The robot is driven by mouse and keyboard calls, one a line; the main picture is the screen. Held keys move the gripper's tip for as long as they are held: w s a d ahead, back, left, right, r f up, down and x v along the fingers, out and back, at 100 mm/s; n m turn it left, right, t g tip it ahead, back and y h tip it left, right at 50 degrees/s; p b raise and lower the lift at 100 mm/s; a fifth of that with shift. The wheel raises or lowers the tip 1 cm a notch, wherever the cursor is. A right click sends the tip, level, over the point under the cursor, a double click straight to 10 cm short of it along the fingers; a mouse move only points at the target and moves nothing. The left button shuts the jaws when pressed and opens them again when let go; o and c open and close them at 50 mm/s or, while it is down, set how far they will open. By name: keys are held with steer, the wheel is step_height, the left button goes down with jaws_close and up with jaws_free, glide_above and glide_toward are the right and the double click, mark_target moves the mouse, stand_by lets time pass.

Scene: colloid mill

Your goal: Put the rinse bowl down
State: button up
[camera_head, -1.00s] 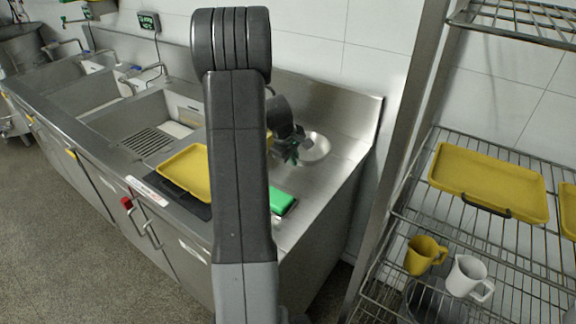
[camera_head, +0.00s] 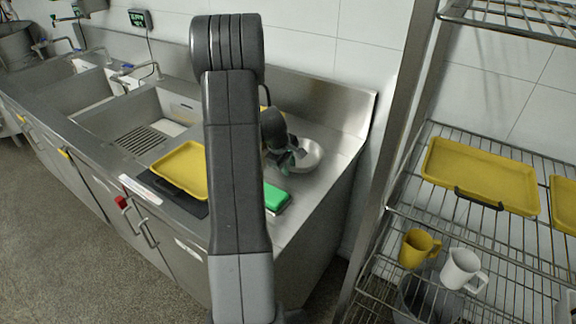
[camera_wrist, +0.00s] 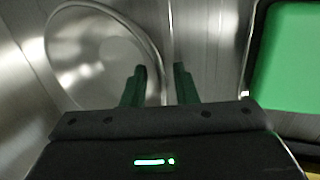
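The rinse bowl (camera_head: 310,155) is a round shiny metal bowl at the right end of the steel counter, near the back splash. It also fills the upper left of the wrist view (camera_wrist: 95,50) and looks seated on the counter. My gripper (camera_head: 290,160) is at the bowl's near left side. In the wrist view, the green fingers of my gripper (camera_wrist: 160,78) stand apart, with the bowl's rim running between them. Gaps show between the fingers and the rim. The bowl's near side is partly hidden by my gripper.
A green block-like item (camera_head: 277,197) lies on the counter near the bowl, right of my gripper in the wrist view (camera_wrist: 290,60). A yellow tray (camera_head: 182,168) lies left of my arm, by the sink basins. A wire rack (camera_head: 470,225) with trays and jugs stands right.

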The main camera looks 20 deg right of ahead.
steer(key=shift+r, duration=0.1)
steer(key=v, duration=1.2)
steer(key=shift+b, duration=0.4)
